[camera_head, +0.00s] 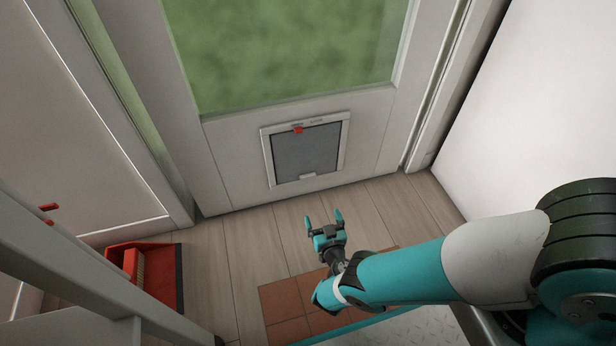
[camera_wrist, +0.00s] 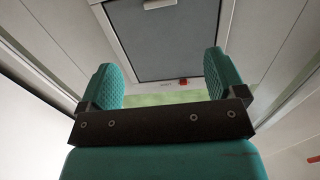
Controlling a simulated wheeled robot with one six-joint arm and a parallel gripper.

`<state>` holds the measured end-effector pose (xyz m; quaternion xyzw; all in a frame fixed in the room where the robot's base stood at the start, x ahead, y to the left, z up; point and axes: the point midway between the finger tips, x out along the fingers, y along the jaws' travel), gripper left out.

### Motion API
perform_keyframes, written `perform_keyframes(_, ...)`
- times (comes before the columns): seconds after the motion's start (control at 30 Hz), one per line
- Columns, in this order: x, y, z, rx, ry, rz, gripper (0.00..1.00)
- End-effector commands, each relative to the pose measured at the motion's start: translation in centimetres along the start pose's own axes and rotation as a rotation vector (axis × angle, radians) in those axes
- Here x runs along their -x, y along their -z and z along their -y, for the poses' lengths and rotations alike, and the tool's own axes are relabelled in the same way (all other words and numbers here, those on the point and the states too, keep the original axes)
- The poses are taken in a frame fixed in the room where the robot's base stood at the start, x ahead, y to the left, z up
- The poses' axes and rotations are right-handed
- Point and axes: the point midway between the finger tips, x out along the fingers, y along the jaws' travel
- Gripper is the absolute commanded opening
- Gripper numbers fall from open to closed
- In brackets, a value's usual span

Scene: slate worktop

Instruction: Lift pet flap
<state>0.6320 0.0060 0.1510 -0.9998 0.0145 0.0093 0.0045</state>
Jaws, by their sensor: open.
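The pet flap (camera_head: 305,153) is a grey panel in a white frame (camera_head: 266,160), low in the white door (camera_head: 235,140). It hangs shut in the frame. A red latch (camera_head: 297,130) sits at the frame's top edge, and a small pale tab (camera_head: 308,177) at the flap's bottom edge. My gripper (camera_head: 323,217) is open and empty, below and in front of the flap, apart from it. In the wrist view the flap (camera_wrist: 165,40) appears inverted beyond the open fingers (camera_wrist: 163,75), with the red latch (camera_wrist: 183,83) low and the tab (camera_wrist: 159,4) at the top edge.
A red dustpan (camera_head: 160,250) with a brush (camera_head: 133,265) lies on the wooden floor at the left. Terracotta tiles (camera_head: 285,297) lie under my arm. A white wall (camera_head: 530,110) stands at the right. The floor between my gripper and the door is clear.

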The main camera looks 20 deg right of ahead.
Motion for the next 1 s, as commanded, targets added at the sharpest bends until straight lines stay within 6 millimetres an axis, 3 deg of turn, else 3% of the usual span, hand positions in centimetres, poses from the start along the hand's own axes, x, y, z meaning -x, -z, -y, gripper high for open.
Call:
perform_keyframes(0.1, 1.1, -0.4, -0.4, 0.007, 0.029, -0.018, 0.89)
perform_keyframes(0.23, 0.1, -0.6, -0.3, 0.007, 0.032, -0.023, 0.89)
perform_keyframes(0.6, -6.9, -1.0, -0.3, 0.007, 0.029, -0.021, 0.89)
perform_keyframes(1.0, -12.9, -0.7, -0.2, 0.006, 0.028, -0.02, 0.89)
